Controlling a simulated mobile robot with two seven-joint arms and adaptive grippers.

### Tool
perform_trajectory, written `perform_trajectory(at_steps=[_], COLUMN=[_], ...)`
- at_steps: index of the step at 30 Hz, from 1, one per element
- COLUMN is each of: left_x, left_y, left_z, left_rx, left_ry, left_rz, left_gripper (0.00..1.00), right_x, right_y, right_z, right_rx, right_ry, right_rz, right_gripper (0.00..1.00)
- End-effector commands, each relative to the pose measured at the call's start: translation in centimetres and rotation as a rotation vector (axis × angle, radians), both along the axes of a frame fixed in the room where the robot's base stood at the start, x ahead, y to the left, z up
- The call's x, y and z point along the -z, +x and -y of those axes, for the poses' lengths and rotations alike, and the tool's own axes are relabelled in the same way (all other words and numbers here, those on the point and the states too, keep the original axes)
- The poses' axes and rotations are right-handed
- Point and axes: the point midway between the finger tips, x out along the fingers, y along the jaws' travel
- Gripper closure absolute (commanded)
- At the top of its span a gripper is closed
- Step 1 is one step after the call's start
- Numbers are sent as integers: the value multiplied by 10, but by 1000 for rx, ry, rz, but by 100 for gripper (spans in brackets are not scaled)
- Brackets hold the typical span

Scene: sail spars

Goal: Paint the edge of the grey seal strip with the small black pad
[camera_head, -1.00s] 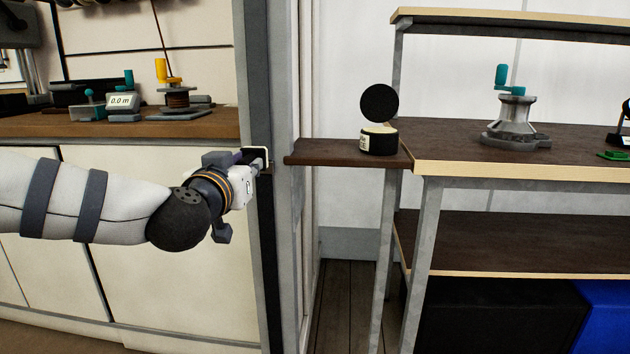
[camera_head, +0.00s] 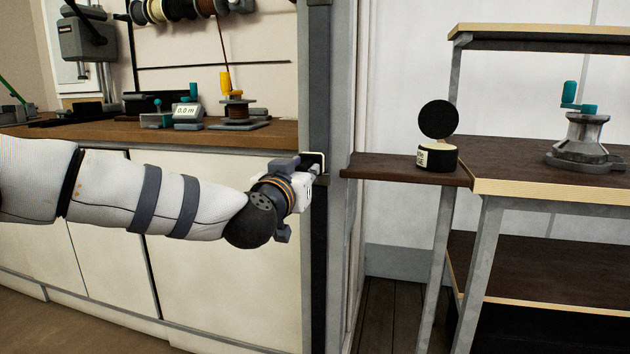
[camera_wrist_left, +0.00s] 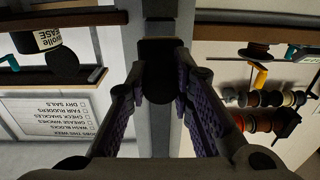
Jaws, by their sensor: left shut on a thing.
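My left gripper (camera_head: 314,165) is at the upright edge of the partition, at about the height of the worktop. It is shut on the small black pad, which shows dark between the two fingers in the left wrist view (camera_wrist_left: 159,82). The upright grey strip (camera_head: 316,80) on the partition edge, which I take as the seal strip, runs above the gripper. Below the gripper, a narrow upright band there looks black. The gripper hides the stretch beside it, and I cannot tell whether the pad touches. My right gripper is not in view.
An open tin (camera_head: 437,158) with its round black lid (camera_head: 438,119) upright stands on a brown side shelf (camera_head: 385,168) just right of the partition. A winch (camera_head: 582,140) stands on the rack (camera_head: 510,175). A worktop (camera_head: 270,134) with cabinets lies left.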

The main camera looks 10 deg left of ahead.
Motion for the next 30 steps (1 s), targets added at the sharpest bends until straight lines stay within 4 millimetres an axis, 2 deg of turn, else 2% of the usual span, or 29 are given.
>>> perform_trajectory(at_steps=[3,9,30], left_x=[2,1,0], left_y=[14,27,32], left_z=[2,3,4], left_rx=[0,0,1], left_ry=[3,4,4], left_rz=[-1,-1,-1], left_gripper=[100,100,100], right_x=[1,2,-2], right_y=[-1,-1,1], right_z=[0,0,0], right_rx=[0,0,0], right_ry=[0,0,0], right_rz=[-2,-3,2], right_gripper=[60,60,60])
